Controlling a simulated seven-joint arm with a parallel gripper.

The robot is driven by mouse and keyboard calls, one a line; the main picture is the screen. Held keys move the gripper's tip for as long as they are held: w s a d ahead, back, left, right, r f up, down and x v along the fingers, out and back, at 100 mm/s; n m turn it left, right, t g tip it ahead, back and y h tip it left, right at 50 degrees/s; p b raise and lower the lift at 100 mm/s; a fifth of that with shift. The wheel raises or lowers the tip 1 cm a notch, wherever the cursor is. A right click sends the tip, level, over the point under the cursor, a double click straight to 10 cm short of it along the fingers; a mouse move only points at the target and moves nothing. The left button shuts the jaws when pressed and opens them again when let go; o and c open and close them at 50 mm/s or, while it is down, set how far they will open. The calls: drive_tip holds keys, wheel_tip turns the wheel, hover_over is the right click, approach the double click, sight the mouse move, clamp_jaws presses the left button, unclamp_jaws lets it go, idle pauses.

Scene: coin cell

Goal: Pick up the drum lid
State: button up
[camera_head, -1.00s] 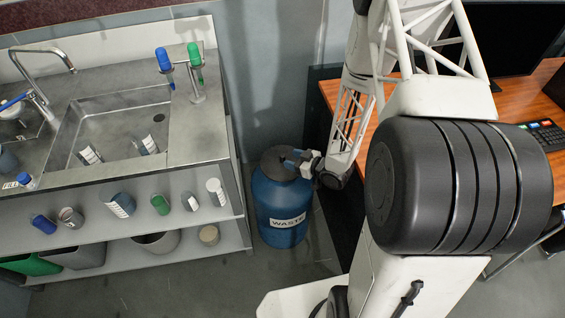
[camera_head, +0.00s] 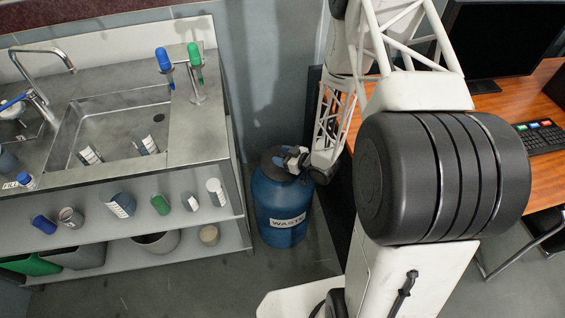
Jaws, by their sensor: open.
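The drum lid (camera_head: 272,167) is dark and round and sits on top of the blue drum (camera_head: 281,205) labelled "WASTE". My gripper (camera_head: 287,158) is over the right part of the lid, with its fingers reaching left toward the lid's middle. The jaws are open. The gripper and wrist cover part of the lid. I cannot tell whether the fingers touch it.
A steel sink bench (camera_head: 188,130) with shelves of bottles and containers stands close to the drum's left. A wooden desk (camera_head: 547,185) with a monitor and keyboard (camera_head: 540,137) is at the right. Grey floor (camera_head: 200,285) is free in front of the drum.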

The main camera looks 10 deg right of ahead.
idle(0.3)
clamp_jaws()
drive_tip(key=shift+r, duration=0.25)
drive_tip(key=shift+r, duration=0.85)
drive_tip(key=shift+s+r, duration=0.35)
drive_tip(key=shift+r, duration=0.4)
drive_tip(key=s+r, duration=0.1)
drive_tip(key=s, duration=1.4)
drive_tip(key=shift+s+d+r, duration=0.15)
drive_tip(key=shift+d, duration=0.2)
